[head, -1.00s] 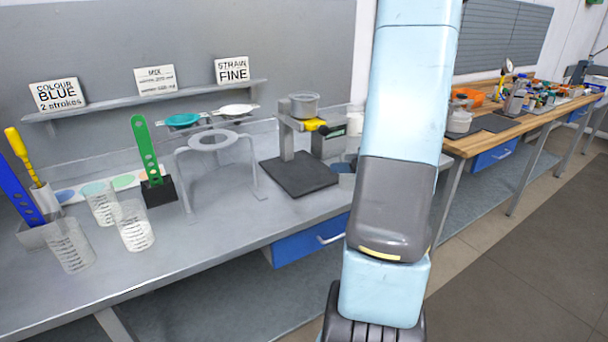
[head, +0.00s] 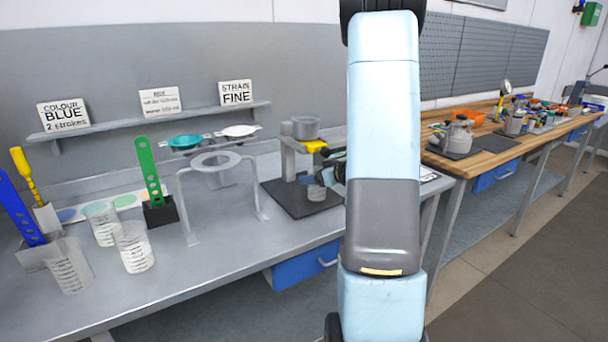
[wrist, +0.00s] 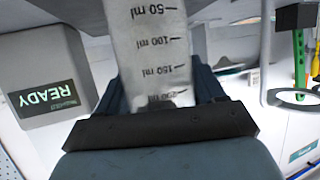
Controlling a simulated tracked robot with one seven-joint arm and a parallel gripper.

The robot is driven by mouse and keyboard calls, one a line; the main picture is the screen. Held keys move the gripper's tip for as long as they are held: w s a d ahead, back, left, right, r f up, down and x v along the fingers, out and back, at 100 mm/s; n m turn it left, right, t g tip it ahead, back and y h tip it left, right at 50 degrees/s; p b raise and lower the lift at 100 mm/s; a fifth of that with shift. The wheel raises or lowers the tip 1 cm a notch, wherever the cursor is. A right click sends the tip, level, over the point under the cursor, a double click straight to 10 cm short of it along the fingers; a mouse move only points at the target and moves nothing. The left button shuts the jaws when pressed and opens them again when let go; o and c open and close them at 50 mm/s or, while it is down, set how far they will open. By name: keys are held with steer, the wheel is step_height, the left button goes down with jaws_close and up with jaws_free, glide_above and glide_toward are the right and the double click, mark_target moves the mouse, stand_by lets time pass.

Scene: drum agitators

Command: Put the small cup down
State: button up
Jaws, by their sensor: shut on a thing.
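The small cup (head: 317,191) is clear, with black millilitre marks that read upside down in the wrist view (wrist: 155,45). My gripper (wrist: 157,92) is shut on it, a dark finger on each side. In the head view my gripper (head: 333,174) shows beside the arm, partly hidden by it. The cup is below the yellow spout (head: 315,147) of the dispenser stand and over its black base plate (head: 300,206). I cannot tell whether it touches the plate.
A grey pot (head: 305,127) sits atop the stand. A three-legged ring stand (head: 216,161) is to its left. Several clear beakers (head: 133,247) stand at the bench's left. A READY display (wrist: 47,100) is close by in the wrist view. The bench front is clear.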

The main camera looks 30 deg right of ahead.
steer(key=w, duration=0.1)
steer(key=w+a, duration=0.1)
steer(key=w, duration=0.2)
steer(key=shift+w+a+f, duration=0.1)
steer(key=shift+w+a, duration=0.15)
steer(key=shift+a, duration=0.1)
steer(key=shift+s+f, duration=0.1)
steer(key=shift+f, duration=0.1)
steer(key=o, duration=1)
steer(key=shift+f, duration=0.1)
steer(key=v, duration=1.2)
